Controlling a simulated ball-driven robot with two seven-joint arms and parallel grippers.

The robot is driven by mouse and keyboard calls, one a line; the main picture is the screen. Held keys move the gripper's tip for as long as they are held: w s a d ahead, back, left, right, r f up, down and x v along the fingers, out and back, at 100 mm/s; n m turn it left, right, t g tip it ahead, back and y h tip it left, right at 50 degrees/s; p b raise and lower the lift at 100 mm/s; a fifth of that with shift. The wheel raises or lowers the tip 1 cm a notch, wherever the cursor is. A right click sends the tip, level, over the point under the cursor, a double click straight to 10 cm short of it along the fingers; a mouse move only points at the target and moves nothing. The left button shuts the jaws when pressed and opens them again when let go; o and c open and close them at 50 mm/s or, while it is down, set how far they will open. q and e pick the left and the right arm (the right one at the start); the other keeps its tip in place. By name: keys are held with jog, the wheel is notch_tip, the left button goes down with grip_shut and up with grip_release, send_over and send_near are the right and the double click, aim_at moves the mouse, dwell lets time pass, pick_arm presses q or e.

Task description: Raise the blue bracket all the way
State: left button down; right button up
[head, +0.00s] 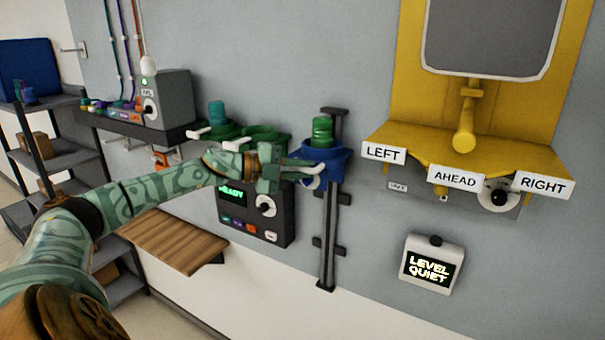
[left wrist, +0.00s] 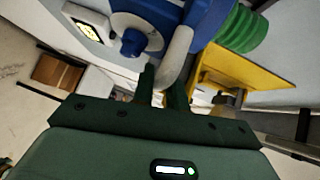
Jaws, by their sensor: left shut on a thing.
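The blue bracket (head: 334,158) sits on a dark vertical rail (head: 327,236), near the rail's top end. A green ribbed cylinder (head: 322,131) stands upright in it. A pale curved handle (head: 312,171) sticks out at the bracket's left. My left gripper (head: 292,171) is at that handle, shut on it. In the left wrist view the gripper fingers (left wrist: 163,88) are on either side of the pale handle (left wrist: 177,55), with the blue bracket (left wrist: 150,20) and the green cylinder (left wrist: 241,28) beyond. My right gripper is not in view.
Left of the rail are green holders (head: 262,134) and a dark control box (head: 262,212) with a lit screen. A yellow wall unit (head: 480,150) with LEFT, AHEAD and RIGHT signs is at right. A wooden shelf (head: 175,240) juts out below. A small display (head: 430,264) reads LEVEL QUIET.

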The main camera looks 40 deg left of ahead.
pick_arm(q)
jog(key=shift+r, duration=0.45)
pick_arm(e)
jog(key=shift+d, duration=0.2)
pick_arm(q)
jog(key=c, duration=1.5)
grip_release()
jog(key=shift+o, duration=0.5)
jog(key=shift+f, duration=0.15)
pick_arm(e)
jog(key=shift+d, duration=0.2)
